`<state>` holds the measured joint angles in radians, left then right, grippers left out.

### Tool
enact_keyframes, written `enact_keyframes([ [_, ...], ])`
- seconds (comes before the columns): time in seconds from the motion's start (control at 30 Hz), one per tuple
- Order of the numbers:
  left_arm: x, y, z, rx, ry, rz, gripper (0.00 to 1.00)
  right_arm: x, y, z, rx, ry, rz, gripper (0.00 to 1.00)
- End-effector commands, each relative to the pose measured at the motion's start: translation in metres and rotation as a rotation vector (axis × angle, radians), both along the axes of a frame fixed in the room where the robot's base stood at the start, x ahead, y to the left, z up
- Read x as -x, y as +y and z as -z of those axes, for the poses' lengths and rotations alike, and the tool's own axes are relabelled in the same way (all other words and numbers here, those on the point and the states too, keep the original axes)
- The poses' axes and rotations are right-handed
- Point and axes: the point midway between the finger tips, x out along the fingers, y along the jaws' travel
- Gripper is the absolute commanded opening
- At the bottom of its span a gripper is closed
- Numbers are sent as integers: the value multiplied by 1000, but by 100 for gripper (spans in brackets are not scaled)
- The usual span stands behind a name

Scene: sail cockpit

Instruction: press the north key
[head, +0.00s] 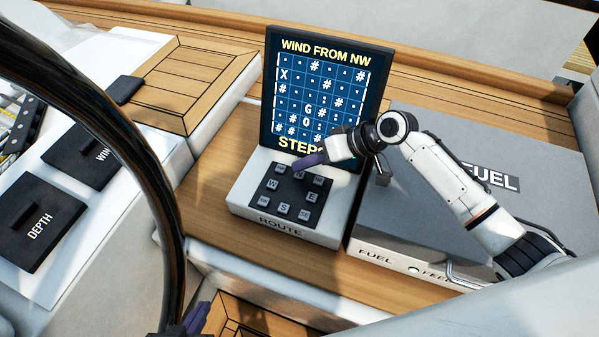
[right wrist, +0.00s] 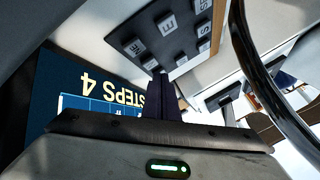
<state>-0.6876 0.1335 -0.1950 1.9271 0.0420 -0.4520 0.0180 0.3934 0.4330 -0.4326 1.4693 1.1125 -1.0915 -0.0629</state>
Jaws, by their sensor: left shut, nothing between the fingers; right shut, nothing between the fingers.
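The white ROUTE box (head: 240,201) carries a dark key pad with several grey letter keys. The north key (head: 299,175) is in the pad's back row, partly hidden by my right gripper. My right gripper (head: 297,164) is shut and empty, its purple fingertips at the back row close to the north key; I cannot tell whether they touch it. My left gripper (head: 197,318) is shut at the bottom edge, far from the pad.
A display (head: 322,90) stands behind the pad, reading WIND FROM NW over a grid; its STEPS line reads 4 in the wrist view. A grey FUEL box (head: 420,240) is at right. A dark wheel rim (head: 130,150) crosses the left, before the DEPTH panel (head: 40,220).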

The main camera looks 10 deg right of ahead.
Motion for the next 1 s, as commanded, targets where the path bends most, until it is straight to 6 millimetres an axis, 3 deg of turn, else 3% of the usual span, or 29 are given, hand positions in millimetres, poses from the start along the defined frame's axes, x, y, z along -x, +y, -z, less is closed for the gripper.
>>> enact_keyframes([
  [1.0,-1,-1,2,1,-3,0,0,0,0,9,0,0,0,0],
])
